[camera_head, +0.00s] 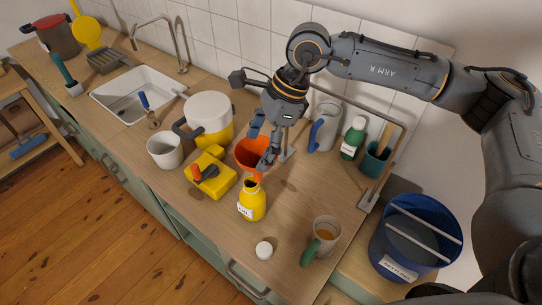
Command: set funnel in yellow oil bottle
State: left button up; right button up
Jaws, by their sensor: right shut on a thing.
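The yellow oil bottle (252,205) stands upright near the counter's front edge, with a pale label and an open, dark mouth. The orange funnel (248,158) is just behind and above it in the picture. My right gripper (264,146) reaches down from above and is shut on the funnel at its right side. The funnel's lower end is close to the bottle's mouth; I cannot tell whether they touch. The fingers cover part of the funnel. My left gripper is not in view.
A white cap (264,250) and a mug (322,240) with brown liquid stand in front. A yellow box-like item (210,183), a white cup (165,150) and a white-and-yellow pot (209,115) are left. A green bottle (352,140) and blue bucket (395,250) are right.

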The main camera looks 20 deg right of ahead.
aim_at(255, 159)
jog(key=shift+w+a+r+m+t, duration=0.2)
jog(key=shift+w+a+r+m, duration=0.1)
jog(key=shift+r+m, duration=0.2)
jog(key=shift+w+a+r+m+t, duration=0.2)
jog(key=shift+w+r+m, duration=0.1)
jog(key=shift+r+m, duration=0.2)
jog(key=shift+w+a+r+m+t+p, duration=0.2)
jog(key=shift+r+m, duration=0.1)
jog(key=shift+m, duration=0.2)
jog(key=shift+w+a+r+m+t+p, duration=0.15)
jog(key=shift+r+m, duration=0.1)
jog(key=shift+m, duration=0.25)
jog(key=shift+d, duration=0.1)
jog(key=shift+f+b, duration=0.2)
jog(key=shift+b, duration=0.45)
jog(key=shift+f+b, duration=4.95)
jog(key=shift+b, duration=0.2)
jog(key=o, duration=1)
